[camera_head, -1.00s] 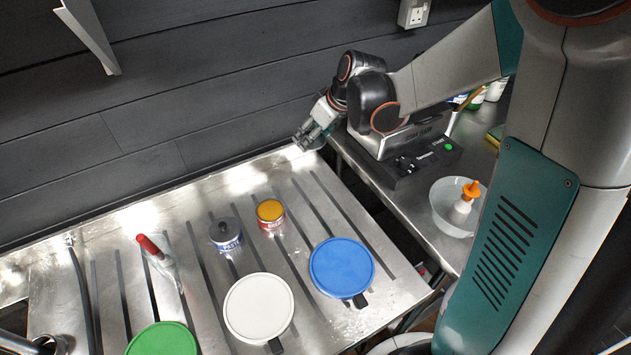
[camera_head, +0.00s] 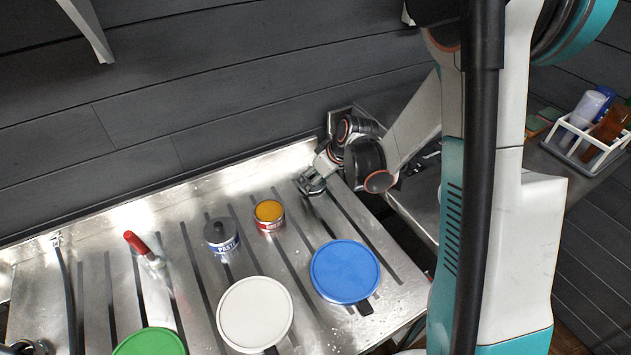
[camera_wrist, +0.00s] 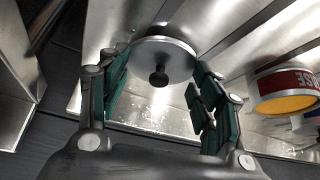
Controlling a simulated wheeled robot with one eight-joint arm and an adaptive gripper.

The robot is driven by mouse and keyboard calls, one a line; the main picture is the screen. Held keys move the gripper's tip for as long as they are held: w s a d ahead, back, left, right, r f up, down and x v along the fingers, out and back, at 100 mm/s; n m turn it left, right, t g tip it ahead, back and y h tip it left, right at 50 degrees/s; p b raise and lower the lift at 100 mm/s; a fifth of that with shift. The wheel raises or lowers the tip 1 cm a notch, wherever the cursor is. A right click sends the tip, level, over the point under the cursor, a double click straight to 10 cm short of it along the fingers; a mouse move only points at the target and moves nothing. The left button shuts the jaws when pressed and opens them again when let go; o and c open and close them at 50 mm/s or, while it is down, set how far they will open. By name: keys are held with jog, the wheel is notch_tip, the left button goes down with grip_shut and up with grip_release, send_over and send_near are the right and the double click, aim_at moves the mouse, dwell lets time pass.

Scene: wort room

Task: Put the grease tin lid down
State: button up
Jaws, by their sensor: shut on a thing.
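The grease tin lid (camera_wrist: 163,62) is a round metallic disc with a dark knob, seen between the fingers in the wrist view. My gripper (camera_wrist: 160,82) is shut on it, with a green-padded finger at each side of its rim. In the head view my gripper (camera_head: 313,187) is low over the back right of the steel drainboard (camera_head: 225,285). I cannot tell whether the lid touches the board. The grease tin (camera_head: 270,223), red and white, stands uncovered left of and nearer than my gripper, showing yellow grease. It also shows at the right of the wrist view (camera_wrist: 287,80).
A blue paste tin (camera_head: 222,239) with a grey knobbed lid stands left of the grease tin. Blue (camera_head: 345,271), white (camera_head: 254,312) and green (camera_head: 150,343) round lids lie in front. A red-handled tool (camera_head: 138,243) is at left. A dark wall rises behind the board.

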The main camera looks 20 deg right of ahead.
jog(key=shift+f, duration=0.4)
jog(key=shift+r, duration=0.1)
jog(key=o, duration=0.9)
